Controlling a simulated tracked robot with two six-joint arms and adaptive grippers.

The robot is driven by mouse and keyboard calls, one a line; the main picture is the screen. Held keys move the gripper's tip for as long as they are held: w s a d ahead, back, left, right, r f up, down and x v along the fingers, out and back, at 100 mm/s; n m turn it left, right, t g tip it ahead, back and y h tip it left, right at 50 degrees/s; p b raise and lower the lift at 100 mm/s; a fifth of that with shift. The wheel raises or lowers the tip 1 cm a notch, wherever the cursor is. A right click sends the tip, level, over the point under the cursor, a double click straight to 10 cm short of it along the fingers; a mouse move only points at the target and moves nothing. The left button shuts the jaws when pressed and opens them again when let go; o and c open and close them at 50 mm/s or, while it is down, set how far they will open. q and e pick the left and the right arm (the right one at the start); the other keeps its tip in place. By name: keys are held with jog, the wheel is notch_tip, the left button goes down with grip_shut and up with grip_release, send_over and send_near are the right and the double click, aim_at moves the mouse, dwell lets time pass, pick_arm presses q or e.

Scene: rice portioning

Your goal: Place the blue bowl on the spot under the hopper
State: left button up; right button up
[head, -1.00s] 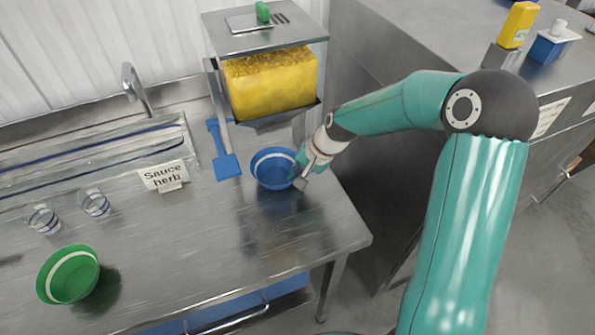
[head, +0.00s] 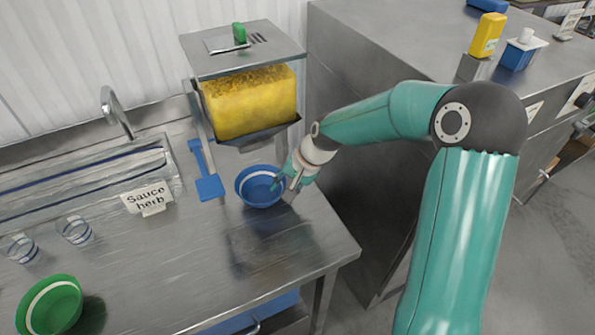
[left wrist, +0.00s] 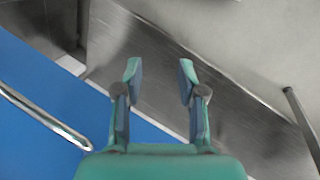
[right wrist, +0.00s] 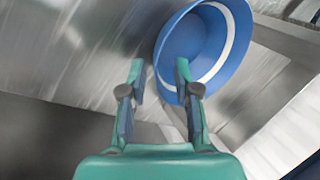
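The blue bowl (head: 260,200) has a white band inside and stands upright on the steel counter, in front of the hopper (head: 249,103) full of yellow grains. My right gripper (head: 290,184) is at the bowl's right rim. In the right wrist view its fingers (right wrist: 159,75) are apart, one over the blue bowl (right wrist: 170,45) and one outside its rim; contact is unclear. The spot under the hopper is not clearly visible. My left gripper (left wrist: 158,75) is open and empty, in the left wrist view only.
A flat blue piece (head: 210,187) lies left of the bowl. A "Sauce herb" sign (head: 148,198), two clear cups (head: 75,230) and a green bowl (head: 50,305) stand further left. The counter's front right is clear. A taller steel unit (head: 350,45) stands at the right.

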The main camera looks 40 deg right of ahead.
jog(key=v, duration=1)
jog(key=shift+b, duration=0.35)
jog(key=shift+s, duration=0.15)
